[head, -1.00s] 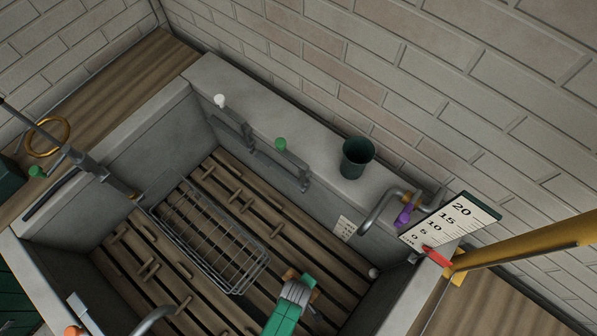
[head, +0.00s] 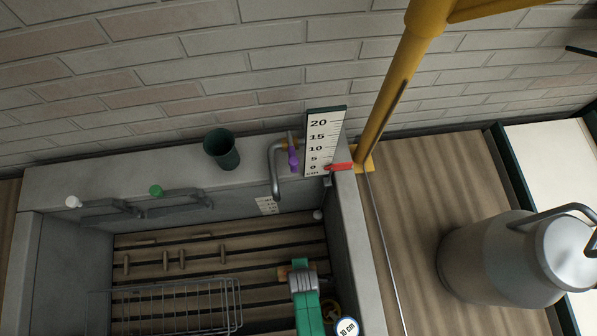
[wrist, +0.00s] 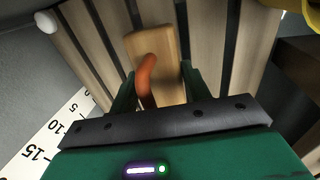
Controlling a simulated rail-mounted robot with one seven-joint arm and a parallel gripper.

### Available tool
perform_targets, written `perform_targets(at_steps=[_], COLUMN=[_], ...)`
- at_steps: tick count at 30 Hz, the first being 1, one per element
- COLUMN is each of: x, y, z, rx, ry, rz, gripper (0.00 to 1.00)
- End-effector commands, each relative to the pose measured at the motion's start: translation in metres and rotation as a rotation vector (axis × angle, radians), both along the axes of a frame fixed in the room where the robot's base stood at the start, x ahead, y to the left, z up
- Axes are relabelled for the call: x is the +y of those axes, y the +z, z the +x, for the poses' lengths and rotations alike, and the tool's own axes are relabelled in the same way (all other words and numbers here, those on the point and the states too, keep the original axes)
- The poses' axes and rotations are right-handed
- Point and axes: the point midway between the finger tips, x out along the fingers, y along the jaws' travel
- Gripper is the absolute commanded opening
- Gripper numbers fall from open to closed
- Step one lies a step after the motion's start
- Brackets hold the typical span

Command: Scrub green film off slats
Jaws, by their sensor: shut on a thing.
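Wooden slats (head: 220,245) line the floor of the grey stone trough (head: 75,245). My green gripper (head: 303,275) is over the slats near the trough's right end. In the wrist view my gripper (wrist: 158,88) is shut on a wooden scrubbing brush (wrist: 165,45), a pale block with a curved orange handle between the fingers. Slats (wrist: 205,40) lie behind the block. The brush's underside is hidden, so I cannot tell whether it touches them. I can make out no clear green film on the visible slats.
A wire basket (head: 165,320) sits on the slats to the left. A dark green cup (head: 221,150), a bent pipe with a purple handle (head: 293,158) and a scale board (head: 323,140) stand along the back ledge. A yellow post (head: 395,80) and metal churn (head: 500,260) are at right.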

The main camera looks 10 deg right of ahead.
Motion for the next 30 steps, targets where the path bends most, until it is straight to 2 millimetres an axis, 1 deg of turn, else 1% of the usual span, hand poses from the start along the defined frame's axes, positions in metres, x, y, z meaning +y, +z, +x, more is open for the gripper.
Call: perform_targets(at_steps=[1, 15, 19, 30], x=[0.000, -0.001, -0.001, -0.001], y=[0.010, 0.051, 0.055, 0.054], z=[0.001, 0.001, 0.001, 0.001], rx=[-0.002, -0.002, -0.001, -0.002], ry=[-0.001, -0.005, -0.005, -0.005], rz=[0.000, 0.000, 0.000, 0.000], gripper=[0.14, 0.14, 0.14, 0.14])
